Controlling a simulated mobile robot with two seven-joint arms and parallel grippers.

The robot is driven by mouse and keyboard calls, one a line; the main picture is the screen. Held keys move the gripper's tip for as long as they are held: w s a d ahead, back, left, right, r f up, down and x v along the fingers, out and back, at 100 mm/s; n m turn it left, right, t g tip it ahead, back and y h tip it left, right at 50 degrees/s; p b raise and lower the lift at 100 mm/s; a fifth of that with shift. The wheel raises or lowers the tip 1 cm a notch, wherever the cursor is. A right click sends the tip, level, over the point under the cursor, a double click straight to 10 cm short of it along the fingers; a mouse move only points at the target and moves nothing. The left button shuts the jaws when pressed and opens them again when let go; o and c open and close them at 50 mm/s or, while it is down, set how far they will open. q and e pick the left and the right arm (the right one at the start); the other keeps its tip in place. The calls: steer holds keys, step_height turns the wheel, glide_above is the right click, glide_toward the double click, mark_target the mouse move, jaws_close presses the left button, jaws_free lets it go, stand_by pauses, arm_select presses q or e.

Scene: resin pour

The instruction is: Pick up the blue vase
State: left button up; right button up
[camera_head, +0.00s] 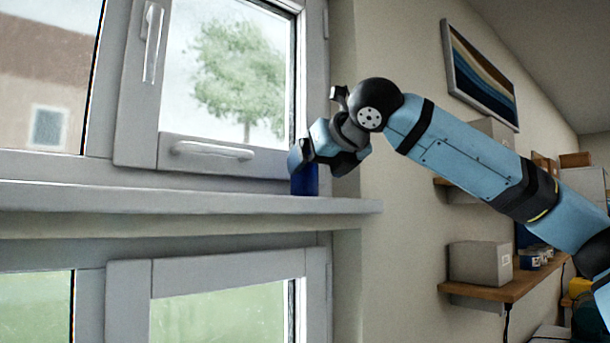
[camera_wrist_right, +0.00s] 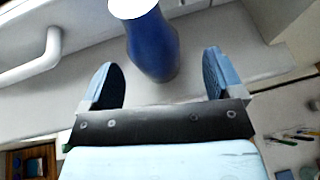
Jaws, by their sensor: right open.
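The blue vase (camera_head: 309,181) stands on the window sill at its right end, partly hidden behind my right gripper (camera_head: 303,158). In the right wrist view the vase (camera_wrist_right: 153,45) is dark blue with a pale top that runs up to the picture's upper edge. My right gripper (camera_wrist_right: 161,65) is open, with one finger to each side of the vase. The vase's base lies between the fingertips, with a visible gap on both sides. My left gripper is in neither view.
The light grey sill (camera_head: 170,200) is otherwise clear. A window handle (camera_head: 212,150) sticks out left of the vase, above the sill. The wall is just right of it. Wooden shelves (camera_head: 500,288) with a grey box (camera_head: 480,262) are farther right.

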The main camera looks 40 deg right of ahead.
mark_target(312, 165)
steer(key=x, duration=0.4)
steer(key=shift+w+a+r, duration=0.1)
steer(key=shift+w+a, duration=0.1)
steer(key=shift+a, duration=0.05)
steer(key=shift+s, duration=0.1)
steer(key=shift+c, duration=1.2)
steer(key=c, duration=0.9)
